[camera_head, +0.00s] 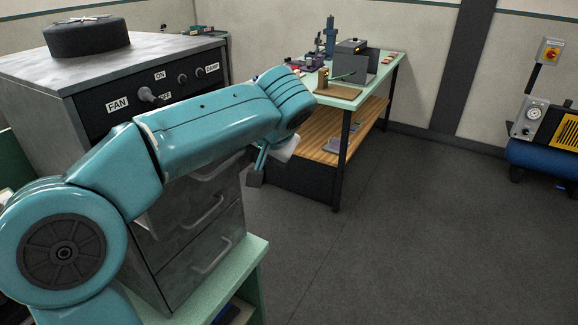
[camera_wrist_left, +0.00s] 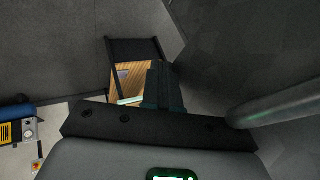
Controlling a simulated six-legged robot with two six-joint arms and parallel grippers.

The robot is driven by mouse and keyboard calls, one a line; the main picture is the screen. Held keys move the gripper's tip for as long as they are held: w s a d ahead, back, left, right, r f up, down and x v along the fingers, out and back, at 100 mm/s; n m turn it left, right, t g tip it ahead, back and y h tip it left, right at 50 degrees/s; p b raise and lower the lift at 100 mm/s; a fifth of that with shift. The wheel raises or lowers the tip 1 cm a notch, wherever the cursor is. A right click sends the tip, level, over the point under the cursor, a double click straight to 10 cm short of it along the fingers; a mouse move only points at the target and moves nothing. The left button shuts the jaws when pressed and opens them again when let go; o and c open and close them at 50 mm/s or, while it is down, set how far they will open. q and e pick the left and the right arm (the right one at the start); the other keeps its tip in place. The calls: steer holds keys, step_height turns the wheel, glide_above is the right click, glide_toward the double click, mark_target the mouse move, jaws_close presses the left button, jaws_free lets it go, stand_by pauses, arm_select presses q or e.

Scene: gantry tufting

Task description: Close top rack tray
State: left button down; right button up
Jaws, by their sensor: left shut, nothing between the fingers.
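The grey metal rack (camera_head: 180,270) stands at the left of the head view, with several trays stacked in its front below a black switch panel. The top tray (camera_head: 217,172) is mostly hidden behind my left arm, so I cannot tell how far out it is. Two lower trays with bar handles (camera_head: 212,256) show below it. My left gripper (camera_head: 262,158) is shut and empty, pointing down in front of the rack's upper trays. In the left wrist view its dark fingers (camera_wrist_left: 164,88) are together, and a thick grey bar (camera_wrist_left: 280,106), perhaps a tray handle, lies to their right, apart from them.
A black round object (camera_head: 86,38) sits on the rack's top. The rack stands on a green bench (camera_head: 245,262). A second bench (camera_head: 385,68) with tools and a wooden lower shelf stands behind. A blue compressor (camera_head: 540,157) is at the far right. The floor between is clear.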

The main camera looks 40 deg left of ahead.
mark_target(251, 161)
arm_select(q)
steer(key=shift+s+a, duration=0.2)
steer(key=shift+a, duration=0.55)
steer(key=shift+s+a, duration=0.15)
steer(key=shift+a, duration=0.6)
